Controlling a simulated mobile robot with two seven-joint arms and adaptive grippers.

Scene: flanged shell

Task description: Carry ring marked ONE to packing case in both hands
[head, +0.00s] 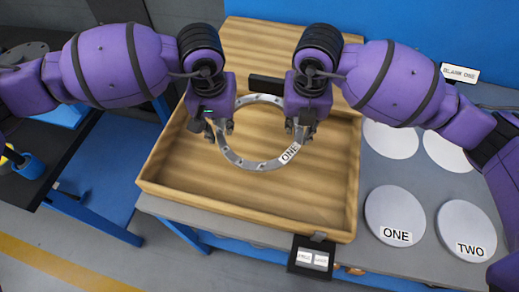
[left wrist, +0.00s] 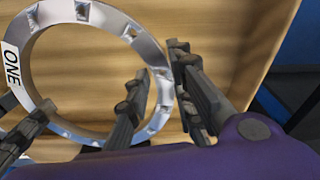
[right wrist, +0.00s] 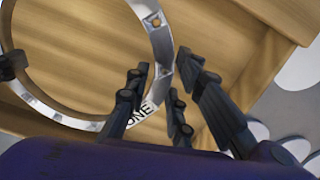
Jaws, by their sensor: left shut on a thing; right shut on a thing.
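The silver ring marked ONE (head: 250,163) is held between my two grippers, over the open wooden packing case (head: 190,195). Its ONE label faces up at the front right of the ring. My left gripper (head: 219,130) is shut on the ring's left side. My right gripper (head: 299,130) is shut on its right side. The ring (left wrist: 105,15) also shows in the left wrist view with the fingers around its rim, and in the right wrist view the ring (right wrist: 160,45) passes between the fingers. The gap between ring and case floor cannot be told exactly.
White discs marked ONE (head: 395,215) and TWO (head: 466,230) lie on the grey table to the right, with more plain discs behind. A BLANK ONE sign (head: 459,73) stands at the back right. A small dark panel (head: 311,257) sits at the case's front edge.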

